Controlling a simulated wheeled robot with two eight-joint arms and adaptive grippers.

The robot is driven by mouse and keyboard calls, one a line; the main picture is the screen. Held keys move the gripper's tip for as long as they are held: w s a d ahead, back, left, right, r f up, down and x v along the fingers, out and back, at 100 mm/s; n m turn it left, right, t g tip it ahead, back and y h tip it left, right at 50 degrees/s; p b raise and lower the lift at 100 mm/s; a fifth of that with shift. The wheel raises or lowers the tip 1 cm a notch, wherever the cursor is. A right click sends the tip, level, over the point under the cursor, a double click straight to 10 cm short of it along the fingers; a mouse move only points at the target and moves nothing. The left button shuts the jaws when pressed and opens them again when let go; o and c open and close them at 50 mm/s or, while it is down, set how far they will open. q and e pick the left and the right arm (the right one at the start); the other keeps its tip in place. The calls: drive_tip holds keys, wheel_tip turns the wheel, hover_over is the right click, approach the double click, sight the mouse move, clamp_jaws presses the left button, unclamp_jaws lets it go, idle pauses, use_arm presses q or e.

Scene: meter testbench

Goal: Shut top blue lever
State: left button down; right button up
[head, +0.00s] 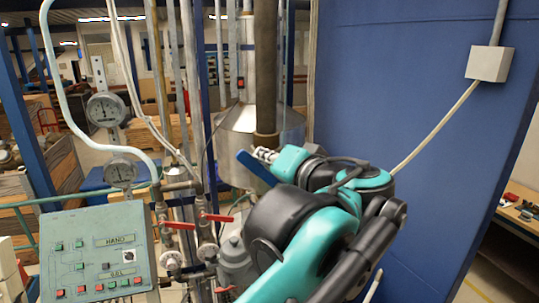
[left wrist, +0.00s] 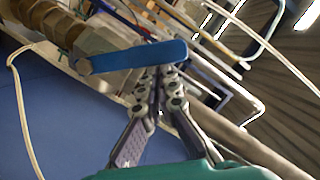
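The blue lever (head: 257,167) is at the middle of the head view, in front of a metal vessel, and slopes down to the right. In the left wrist view the blue lever (left wrist: 135,57) runs nearly level from a brass-coloured fitting (left wrist: 97,44) on its left to a free rounded end. My left gripper (head: 266,154) is at the lever. In the left wrist view its fingers (left wrist: 161,78) converge with tips close together, right by the lever near its free end. I cannot tell whether they touch it. My right gripper is not in view.
Red valve handles (head: 180,226) and pipes stand left of my arm. Two gauges (head: 106,109) and a green control panel (head: 97,254) are further left. A large blue wall panel (head: 405,80) with a grey junction box (head: 489,64) is on the right.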

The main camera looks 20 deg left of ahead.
sight(250, 169)
use_arm(q)
drive_tip(key=s+a+f+n, duration=0.1)
drive_tip(key=a+f+n+h, duration=0.1)
drive_tip(key=n, duration=0.1)
drive_tip(key=shift+s+a+f, duration=0.1)
drive_tip(key=shift+s+a, duration=0.2)
drive_tip(key=shift+s, duration=0.05)
drive_tip(key=shift+s+a+f+n+t+h+b, duration=0.2)
drive_tip(key=shift+a+f+n+h+b, duration=0.1)
drive_tip(key=shift+f+n, duration=0.25)
drive_tip(key=shift+s+a+f+n+t+h+b, duration=0.15)
drive_tip(key=shift+s+a+f+n+b, duration=0.15)
drive_tip(key=shift+f+n, duration=0.25)
drive_tip(key=shift+s+a+f+n+t+h+b, duration=0.1)
drive_tip(key=shift+a+f+n+h+b, duration=0.2)
drive_tip(key=shift+f+n, duration=0.25)
